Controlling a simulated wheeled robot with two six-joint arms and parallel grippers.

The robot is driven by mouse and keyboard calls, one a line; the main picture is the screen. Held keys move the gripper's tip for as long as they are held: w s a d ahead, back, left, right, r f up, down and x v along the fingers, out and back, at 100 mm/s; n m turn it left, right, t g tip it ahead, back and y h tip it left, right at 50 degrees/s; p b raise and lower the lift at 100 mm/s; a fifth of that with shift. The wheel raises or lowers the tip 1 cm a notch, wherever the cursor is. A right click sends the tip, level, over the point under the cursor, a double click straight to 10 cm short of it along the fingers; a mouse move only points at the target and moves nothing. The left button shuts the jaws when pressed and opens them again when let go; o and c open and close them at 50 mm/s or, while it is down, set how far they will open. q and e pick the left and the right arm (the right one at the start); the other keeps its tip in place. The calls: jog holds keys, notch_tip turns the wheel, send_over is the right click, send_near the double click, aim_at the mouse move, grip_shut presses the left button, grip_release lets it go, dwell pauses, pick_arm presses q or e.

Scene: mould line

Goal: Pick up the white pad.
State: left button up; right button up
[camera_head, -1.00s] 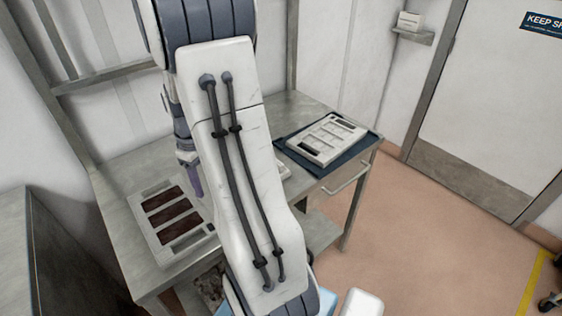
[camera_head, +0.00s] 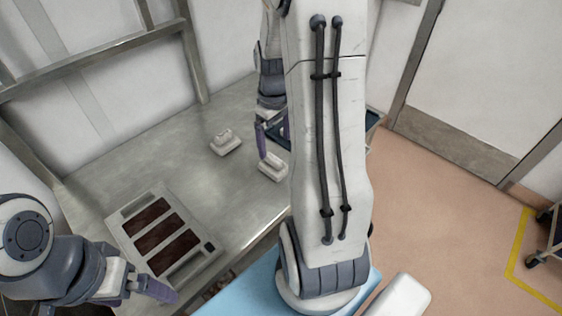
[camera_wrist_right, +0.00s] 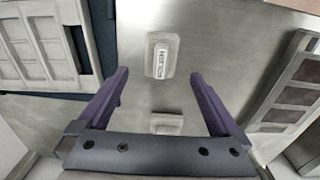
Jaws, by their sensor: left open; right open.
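Two small whitish pads lie on the metal bench. The nearer pad (camera_head: 272,167) is just below my right gripper (camera_head: 264,141) in the head view; the farther pad (camera_head: 225,142) lies to its left. The farther pad (camera_wrist_right: 167,122) is partly hidden by the gripper body. My left gripper (camera_head: 152,288) is open and empty at lower left, beside the bench's front edge.
A mould with brown cavities (camera_head: 206,258) lies at the left of the bench (camera_head: 165,155). A blue tray (camera_wrist_right: 97,50) holds a white mould (camera_wrist_right: 45,45); my right arm mostly hides it in the head view. Bench behind the pads is clear.

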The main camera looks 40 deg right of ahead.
aim_at(274, 158)
notch_tip(274, 158, down, 8)
jog(key=shift+w+a+f+p, duration=0.15)
jog(key=shift+f+p, duration=0.05)
jog(key=shift+p, duration=0.4)
jog(key=c, duration=1.3)
